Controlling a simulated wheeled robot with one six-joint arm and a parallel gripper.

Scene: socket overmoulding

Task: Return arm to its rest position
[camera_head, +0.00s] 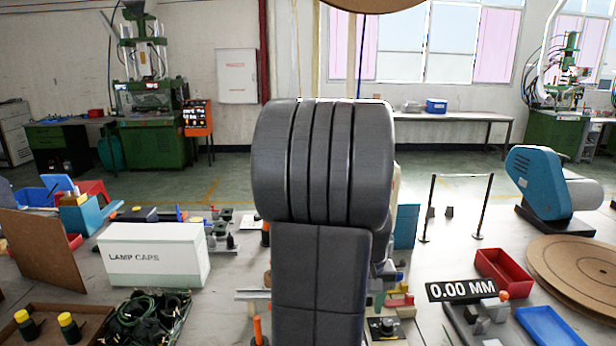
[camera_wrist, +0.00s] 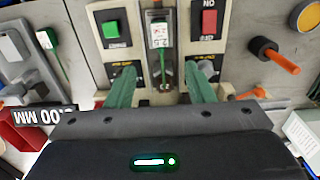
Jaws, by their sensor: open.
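My gripper (camera_wrist: 161,74) shows in the wrist view as two green fingers spread apart, with nothing held between them. It is over a pale test fixture (camera_wrist: 182,12) with a green button (camera_wrist: 111,29) on the left and a red switch (camera_wrist: 209,22) on the right. A small white-and-green part (camera_wrist: 159,33) with a green wire sits in the fixture, ahead of the fingertips and apart from them. In the head view my arm fills the middle and hides the gripper and most of the fixture.
A LAMP CARS box (camera_head: 153,255) and a tangle of dark cables (camera_head: 148,318) are left of my arm. A 0.00 MM display (camera_head: 462,290), a red bin (camera_head: 502,270) and a blue machine (camera_head: 541,184) are on the right. An orange-handled tool (camera_wrist: 272,55) lies beside the fixture.

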